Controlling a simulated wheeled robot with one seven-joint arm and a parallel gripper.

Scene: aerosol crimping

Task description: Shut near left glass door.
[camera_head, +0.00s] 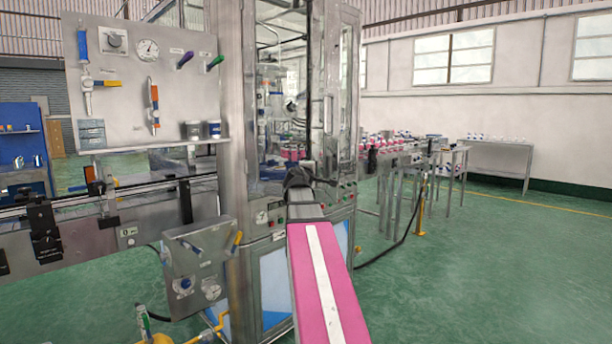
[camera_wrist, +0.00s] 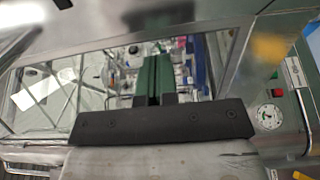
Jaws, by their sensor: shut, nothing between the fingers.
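The steel cabinet with tall glass doors stands in the middle of the head view. A glazed door panel with a long vertical handle (camera_head: 328,112) shows at its right front, and the cabinet's interior (camera_head: 280,95) shows to the left of it. I cannot tell for sure which panel is the near left glass door or how far it stands open. My gripper (camera_head: 299,178) is in front of the cabinet's lower front, partly hidden by my arm. In the wrist view, my gripper's green fingers (camera_wrist: 154,72) are together and empty, in front of a steel-framed glazed area; contact cannot be told.
A control panel with a gauge (camera_wrist: 268,117) and a red button (camera_wrist: 278,94) is close on the right in the wrist view. A conveyor (camera_head: 110,195) and a valve box (camera_head: 200,268) stand left of the cabinet. Green floor (camera_head: 480,270) is free to the right.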

